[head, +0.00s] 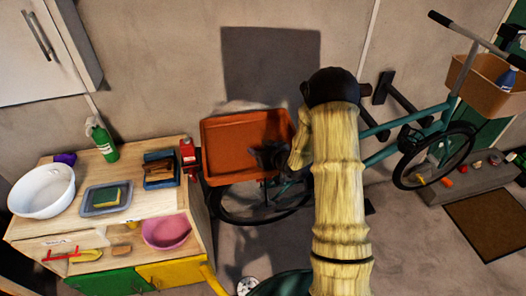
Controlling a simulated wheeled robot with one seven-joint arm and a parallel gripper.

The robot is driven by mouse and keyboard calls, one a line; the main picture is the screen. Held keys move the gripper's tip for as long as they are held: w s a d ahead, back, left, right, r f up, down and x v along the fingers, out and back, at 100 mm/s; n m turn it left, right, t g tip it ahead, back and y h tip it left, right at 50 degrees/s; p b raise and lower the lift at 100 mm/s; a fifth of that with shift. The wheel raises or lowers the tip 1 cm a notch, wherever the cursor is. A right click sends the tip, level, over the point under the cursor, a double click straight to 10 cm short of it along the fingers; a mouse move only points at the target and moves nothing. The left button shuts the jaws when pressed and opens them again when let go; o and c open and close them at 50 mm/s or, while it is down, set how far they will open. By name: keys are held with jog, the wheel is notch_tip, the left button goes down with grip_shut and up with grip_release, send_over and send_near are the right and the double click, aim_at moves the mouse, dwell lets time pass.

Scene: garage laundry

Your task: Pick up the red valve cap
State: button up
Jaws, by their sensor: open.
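Several small coloured pieces lie in a row on the low grey step (470,178) at the right. One of them is a small red-orange piece (446,182), near the step's left part; it may be the red valve cap, but it is too small to tell. My gripper (264,158) is a dark shape in front of the orange tray, far to the left of the step. It is open, and I see nothing held in it. My yellow arm hides part of the middle of the view.
A wooden cabinet (128,208) with a white basin (42,190) is at the left. A brown mat (490,222) lies right.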

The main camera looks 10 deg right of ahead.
jog(key=shift+c, duration=0.2)
dwell(0.3)
grip_shut()
jog(key=shift+r, duration=0.15)
notch_tip(320, 180, up, 10)
jog(key=b, duration=0.1)
jog(key=shift+b, duration=0.3)
jog(key=shift+d+f, duration=0.15)
jog(key=shift+f, duration=0.05)
dwell(0.5)
